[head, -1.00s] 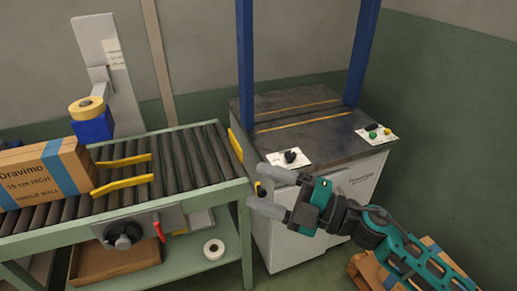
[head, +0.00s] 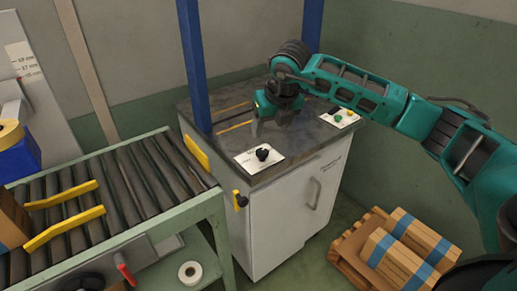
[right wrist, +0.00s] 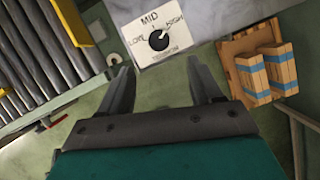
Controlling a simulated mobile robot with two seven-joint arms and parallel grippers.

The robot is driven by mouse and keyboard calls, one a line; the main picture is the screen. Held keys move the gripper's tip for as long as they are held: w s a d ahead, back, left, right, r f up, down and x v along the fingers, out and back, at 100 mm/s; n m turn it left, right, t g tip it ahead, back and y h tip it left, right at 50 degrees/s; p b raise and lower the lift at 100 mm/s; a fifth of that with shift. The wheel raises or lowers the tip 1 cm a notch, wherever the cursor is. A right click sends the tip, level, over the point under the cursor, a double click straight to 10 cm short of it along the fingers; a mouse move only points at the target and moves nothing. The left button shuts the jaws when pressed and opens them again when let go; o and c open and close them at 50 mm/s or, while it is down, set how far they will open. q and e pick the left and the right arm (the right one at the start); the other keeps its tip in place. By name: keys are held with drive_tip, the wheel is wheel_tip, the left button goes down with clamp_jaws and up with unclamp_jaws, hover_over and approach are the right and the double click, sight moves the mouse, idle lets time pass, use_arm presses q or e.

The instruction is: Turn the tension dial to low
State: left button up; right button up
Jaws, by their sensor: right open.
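The tension dial (head: 263,154) is a black knob on a white plate at the front left corner of the machine top. In the right wrist view the dial (right wrist: 159,40) sits on its plate (right wrist: 140,56) marked LOW, MID and HIGH. Its pale pointer mark seems to lean toward the HIGH side, though it is small. My right gripper (head: 272,124) is over the machine top, just above and behind the dial in the head view. Its fingers (right wrist: 159,88) are open and empty, apart from the knob. My left gripper is out of view.
Blue posts (head: 192,65) rise from the machine top (head: 305,143). The roller conveyor (head: 125,190) with yellow guides (head: 63,230) is at left. Boxes (head: 405,250) rest on a pallet at right.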

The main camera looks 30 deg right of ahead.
sight(262, 151)
drive_tip(key=b+x, duration=0.1)
drive_tip(key=x, duration=0.9)
drive_tip(key=shift+a+f, duration=0.1)
drive_tip(key=shift+f, duration=0.2)
drive_tip(key=c, duration=1)
